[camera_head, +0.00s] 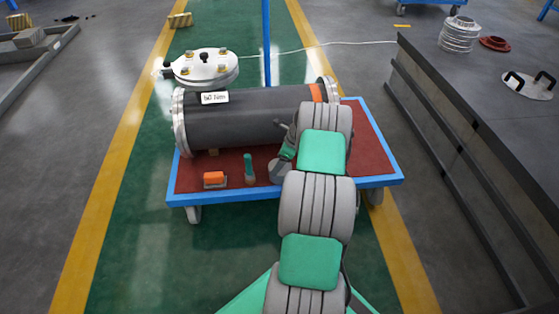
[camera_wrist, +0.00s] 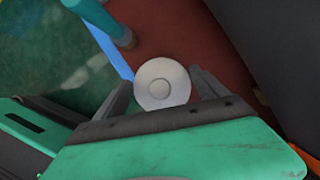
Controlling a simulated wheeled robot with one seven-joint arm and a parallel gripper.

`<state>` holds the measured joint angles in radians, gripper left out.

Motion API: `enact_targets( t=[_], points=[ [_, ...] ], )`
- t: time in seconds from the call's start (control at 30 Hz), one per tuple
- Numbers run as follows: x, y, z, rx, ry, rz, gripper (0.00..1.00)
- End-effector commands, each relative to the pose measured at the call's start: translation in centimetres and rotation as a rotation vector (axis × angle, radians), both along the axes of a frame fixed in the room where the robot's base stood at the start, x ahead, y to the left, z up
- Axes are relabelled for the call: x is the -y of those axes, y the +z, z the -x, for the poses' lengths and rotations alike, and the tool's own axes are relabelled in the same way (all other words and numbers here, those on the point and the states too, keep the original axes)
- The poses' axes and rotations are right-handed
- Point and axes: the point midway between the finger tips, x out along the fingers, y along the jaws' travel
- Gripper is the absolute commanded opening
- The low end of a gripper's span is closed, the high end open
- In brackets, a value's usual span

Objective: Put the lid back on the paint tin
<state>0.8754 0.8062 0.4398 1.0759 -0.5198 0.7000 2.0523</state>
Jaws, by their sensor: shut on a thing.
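My gripper (camera_wrist: 162,93) is shut on a pale round object (camera_wrist: 160,84). The object has a smaller raised disc at its centre, and one finger is on each side of it. I cannot tell whether it is a tin lid, and its underside is hidden. In the head view, my gripper (camera_head: 284,160) is low over the right-middle of the trolley, in front of the dark shell, and partly hidden by my arm. No paint tin can be made out in either view.
A blue-edged trolley (camera_head: 385,182) carries a dark flanged shell (camera_head: 250,115). A white round cover (camera_head: 205,67) is above its left end. A teal-handled tool (camera_head: 248,165) and an orange-topped item (camera_head: 214,179) are left of my gripper. A grey bench (camera_head: 470,120) stands right.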

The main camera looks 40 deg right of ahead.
Motion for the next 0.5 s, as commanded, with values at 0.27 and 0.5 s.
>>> enact_targets(
  t=[0.27,0.5],
  points=[
    [0.00,-0.01,-0.02,0.000,0.001,0.000,0.43],
    [0.00,-0.01,-0.02,0.000,0.001,0.000,0.95]
  ],
)
